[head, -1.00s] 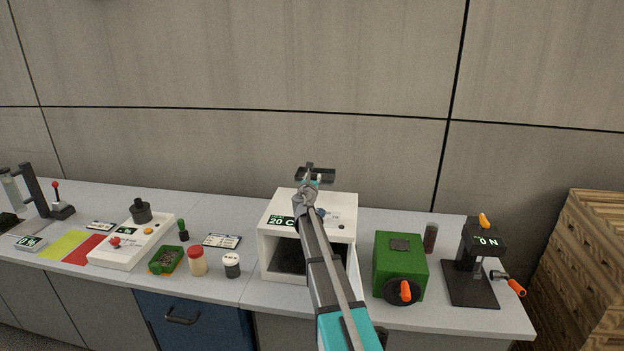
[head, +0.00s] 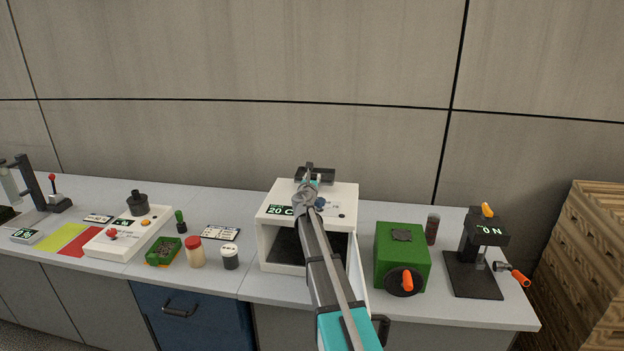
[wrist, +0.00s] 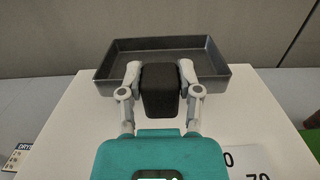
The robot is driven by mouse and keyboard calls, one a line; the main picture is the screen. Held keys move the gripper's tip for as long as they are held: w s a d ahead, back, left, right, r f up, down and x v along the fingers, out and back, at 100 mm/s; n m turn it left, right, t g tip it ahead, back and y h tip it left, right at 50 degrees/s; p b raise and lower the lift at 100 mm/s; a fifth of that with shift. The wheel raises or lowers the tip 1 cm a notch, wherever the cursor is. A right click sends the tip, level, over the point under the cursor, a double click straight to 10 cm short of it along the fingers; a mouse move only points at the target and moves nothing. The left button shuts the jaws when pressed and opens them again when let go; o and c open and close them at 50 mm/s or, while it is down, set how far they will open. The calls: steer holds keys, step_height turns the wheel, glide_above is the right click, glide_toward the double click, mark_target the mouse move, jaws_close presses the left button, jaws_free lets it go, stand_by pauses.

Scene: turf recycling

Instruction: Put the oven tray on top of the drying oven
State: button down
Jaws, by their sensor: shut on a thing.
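The oven tray (wrist: 222,62) is a shallow dark grey rectangular pan, level in the wrist view. In the head view only parts of the tray (head: 328,178) show behind my arm, at the oven's back edge. Whether the tray touches the top cannot be told. My arm hides part of the oven front.
A green box with an orange handle (head: 387,255) stands right of the oven, and a black press (head: 470,250) beyond it. The wall rises behind the bench. The oven top looks largely bare.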

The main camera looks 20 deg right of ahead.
steer(key=shift+c, duration=1)
jaws_free()
steer(key=shift+o, duration=0.2)
steer(key=shift+o, duration=0.8)
steer(key=shift+r, duration=0.2)
step_height(320, 180, up, 8)
steer(key=p, duration=0.8)
steer(key=shift+f, duration=0.1)
